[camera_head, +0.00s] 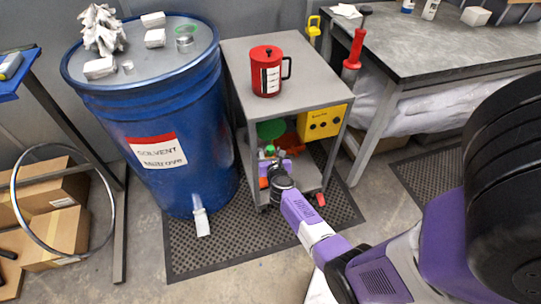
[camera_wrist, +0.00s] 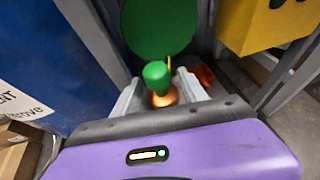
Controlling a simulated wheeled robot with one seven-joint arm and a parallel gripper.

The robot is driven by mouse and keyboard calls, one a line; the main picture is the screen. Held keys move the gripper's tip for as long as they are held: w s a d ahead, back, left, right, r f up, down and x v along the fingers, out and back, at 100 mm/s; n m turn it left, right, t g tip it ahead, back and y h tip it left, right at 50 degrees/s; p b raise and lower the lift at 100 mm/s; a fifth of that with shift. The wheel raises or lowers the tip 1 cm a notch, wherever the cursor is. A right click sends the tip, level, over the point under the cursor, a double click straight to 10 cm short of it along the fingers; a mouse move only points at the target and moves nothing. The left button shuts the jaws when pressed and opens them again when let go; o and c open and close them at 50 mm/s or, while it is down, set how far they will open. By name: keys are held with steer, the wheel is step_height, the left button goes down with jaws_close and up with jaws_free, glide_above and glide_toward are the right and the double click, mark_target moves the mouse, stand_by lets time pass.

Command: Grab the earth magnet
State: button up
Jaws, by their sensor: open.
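A small object with a rounded green top and a copper-orange base, which looks like the earth magnet (camera_wrist: 156,76), stands between my fingers in the wrist view. Its green top also shows small in the head view (camera_head: 269,149), on the lower level of the grey cart. My gripper (camera_wrist: 160,88) is open, with one pale finger on each side of it. I cannot tell whether either finger touches it. In the head view my gripper (camera_head: 272,165) reaches into the cart's open front, and its wrist hides part of the shelf.
A green disc (camera_wrist: 160,22) stands behind the object. A yellow box (camera_head: 321,122) hangs under the top of the grey cart (camera_head: 235,60), right of my gripper. A red mug (camera_head: 267,72) stands on top. A blue solvent drum (camera_head: 160,115) is close on the left.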

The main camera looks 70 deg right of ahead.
jaws_close()
stand_by(0.4)
